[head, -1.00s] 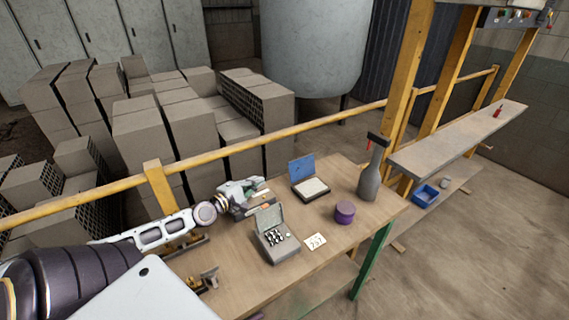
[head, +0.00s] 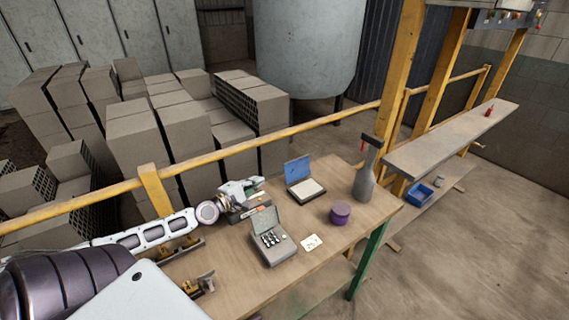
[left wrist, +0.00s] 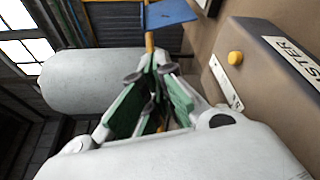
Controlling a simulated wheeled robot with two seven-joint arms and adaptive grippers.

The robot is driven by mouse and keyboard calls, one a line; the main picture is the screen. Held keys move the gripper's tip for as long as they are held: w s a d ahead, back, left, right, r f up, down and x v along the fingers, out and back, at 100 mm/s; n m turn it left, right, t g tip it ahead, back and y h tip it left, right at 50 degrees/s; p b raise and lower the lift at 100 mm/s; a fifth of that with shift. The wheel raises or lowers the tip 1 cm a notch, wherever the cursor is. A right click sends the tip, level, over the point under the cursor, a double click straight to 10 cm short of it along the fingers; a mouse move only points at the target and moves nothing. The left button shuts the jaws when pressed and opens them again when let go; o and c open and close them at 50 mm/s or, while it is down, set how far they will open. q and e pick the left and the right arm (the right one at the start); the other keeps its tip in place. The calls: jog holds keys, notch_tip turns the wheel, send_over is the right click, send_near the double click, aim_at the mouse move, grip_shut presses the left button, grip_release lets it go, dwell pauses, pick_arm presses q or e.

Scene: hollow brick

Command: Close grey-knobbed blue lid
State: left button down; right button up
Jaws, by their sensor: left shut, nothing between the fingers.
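The blue lid (head: 297,168) stands raised at the back of its low box (head: 306,190) on the table, so the box is open with a pale inside. The lid also shows in the left wrist view (left wrist: 171,12) at the top, past the fingertips. I cannot make out its grey knob. My left gripper (head: 260,183) is left of the blue-lidded box, above the table and apart from the lid. In the left wrist view its fingers (left wrist: 150,82) are shut and empty. My right gripper is not in view.

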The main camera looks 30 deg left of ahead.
aim_at(296, 169)
pick_arm(q)
jog(key=shift+w+f, duration=0.1)
jog(key=shift+w, duration=1.7)
jog(key=shift+w+d+f+p, duration=0.1)
jog(key=shift+w+f, duration=0.05)
jog(key=shift+w, duration=1.1)
jog(key=shift+w+d+f+p, duration=0.1)
jog(key=shift+w+f, duration=0.05)
jog(key=shift+w, duration=1.05)
jog(key=shift+w+d+f+p, duration=0.1)
jog(key=shift+w+f, duration=0.05)
jog(key=shift+w, duration=1.1)
jog(key=shift+w+d+f, duration=0.1)
jog(key=shift+w+f, duration=0.1)
jog(key=shift+w, duration=1.45)
jog(key=shift+w+d+f, duration=0.1)
jog(key=shift+w+f, duration=0.1)
jog(key=shift+w, duration=1.45)
